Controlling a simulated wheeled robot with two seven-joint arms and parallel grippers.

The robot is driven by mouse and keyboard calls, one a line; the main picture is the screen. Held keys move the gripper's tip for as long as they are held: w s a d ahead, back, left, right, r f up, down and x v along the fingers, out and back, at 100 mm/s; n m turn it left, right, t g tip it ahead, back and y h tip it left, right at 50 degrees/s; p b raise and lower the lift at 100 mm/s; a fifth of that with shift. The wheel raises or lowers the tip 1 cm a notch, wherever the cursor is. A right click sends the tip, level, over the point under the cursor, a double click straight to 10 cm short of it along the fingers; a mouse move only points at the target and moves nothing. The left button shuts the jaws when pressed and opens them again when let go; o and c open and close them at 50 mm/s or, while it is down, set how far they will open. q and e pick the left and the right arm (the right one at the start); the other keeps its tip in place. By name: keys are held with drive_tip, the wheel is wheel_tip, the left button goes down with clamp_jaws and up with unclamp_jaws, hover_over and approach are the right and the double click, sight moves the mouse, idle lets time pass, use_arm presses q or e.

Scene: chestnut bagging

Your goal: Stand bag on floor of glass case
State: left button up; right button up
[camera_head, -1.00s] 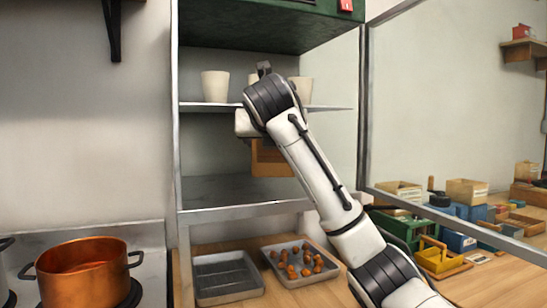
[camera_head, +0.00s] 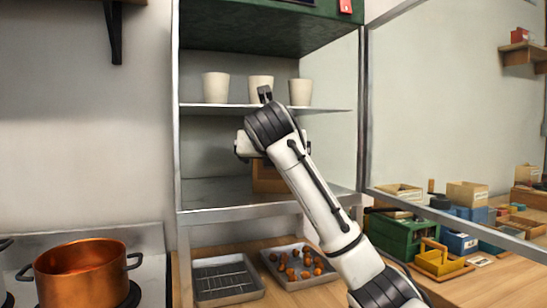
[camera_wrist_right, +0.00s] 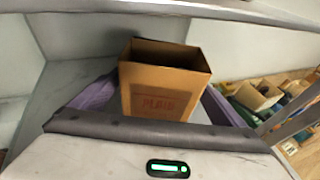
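The brown paper bag (camera_wrist_right: 162,85), open at the top and with red lettering, is upright between the purple fingers of my right gripper (camera_wrist_right: 160,95). The fingers lie against its two sides. In the head view the bag (camera_head: 266,183) is partly hidden behind my right arm, inside the glass case. Its base is at or just above the case floor (camera_head: 225,192); I cannot tell whether it touches. My right fingers are hidden there. My left gripper is not in view.
Three white cups (camera_head: 216,86) stand on the shelf (camera_head: 200,108) above. Below the case are a tray of chestnuts (camera_head: 292,283) and a slotted grey tray (camera_head: 225,295). A copper pot (camera_head: 80,272) is at left. The left part of the case floor is clear.

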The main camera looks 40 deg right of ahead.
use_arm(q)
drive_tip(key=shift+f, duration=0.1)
use_arm(e)
drive_tip(key=shift+r, duration=0.2)
use_arm(q)
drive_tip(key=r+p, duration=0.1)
drive_tip(key=p, duration=0.2)
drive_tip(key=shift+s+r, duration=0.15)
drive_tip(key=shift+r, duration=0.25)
use_arm(e)
drive_tip(key=v, duration=1.2)
